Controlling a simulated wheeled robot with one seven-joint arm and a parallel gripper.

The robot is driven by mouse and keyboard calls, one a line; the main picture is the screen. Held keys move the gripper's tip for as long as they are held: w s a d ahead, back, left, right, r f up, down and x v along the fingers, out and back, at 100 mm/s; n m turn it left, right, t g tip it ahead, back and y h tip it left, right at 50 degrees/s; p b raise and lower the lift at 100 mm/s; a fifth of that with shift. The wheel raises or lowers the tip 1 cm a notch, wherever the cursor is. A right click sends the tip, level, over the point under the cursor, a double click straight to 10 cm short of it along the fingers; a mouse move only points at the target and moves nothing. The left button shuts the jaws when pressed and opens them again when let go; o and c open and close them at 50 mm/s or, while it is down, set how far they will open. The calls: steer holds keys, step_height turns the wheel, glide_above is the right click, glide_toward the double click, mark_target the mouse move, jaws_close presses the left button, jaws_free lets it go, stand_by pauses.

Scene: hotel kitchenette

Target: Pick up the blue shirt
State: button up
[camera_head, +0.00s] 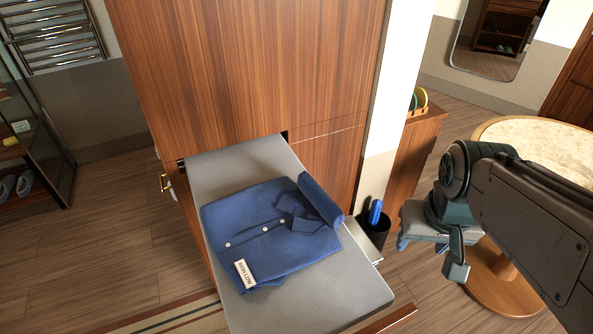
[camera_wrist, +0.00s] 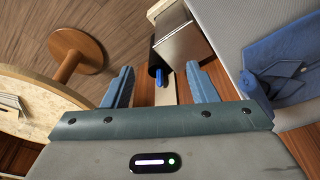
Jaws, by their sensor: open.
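The blue shirt (camera_head: 268,232) lies folded on a grey padded board (camera_head: 345,292) that juts out from the wooden cabinet. It has white buttons and a white label near its lower left. Part of the shirt (camera_wrist: 282,68) also shows at the right of the wrist view. My gripper (camera_head: 432,243) is to the right of the board, apart from the shirt. In the wrist view its two fingers (camera_wrist: 162,85) are spread with nothing between them.
A black cup (camera_head: 375,228) with a blue item stands between the board and my gripper. A round table (camera_head: 540,140) is at the right. The tall wooden cabinet (camera_head: 250,70) blocks the space behind the board. A striped rug (camera_head: 185,318) lies at lower left.

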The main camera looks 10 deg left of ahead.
steer(key=w+a+r+n+g+p, duration=0.1)
steer(key=w+a+r+n+p, duration=0.1)
steer(key=w+a+r+n, duration=0.4)
steer(key=n+g+p, duration=0.2)
glide_above(321, 188)
steer(key=f, duration=0.4)
steer(key=shift+a+f, duration=0.2)
steer(key=shift+f, duration=0.05)
steer(key=shift+s+d+f+p, duration=0.1)
steer(key=shift+f+p, duration=0.25)
steer(key=shift+f, duration=1.05)
steer(key=shift+d+f+p, duration=0.1)
steer(key=shift+f+p, duration=0.25)
steer(key=shift+f, duration=1)
steer(key=shift+c, duration=0.3)
jaws_close()
steer(key=shift+r, duration=0.15)
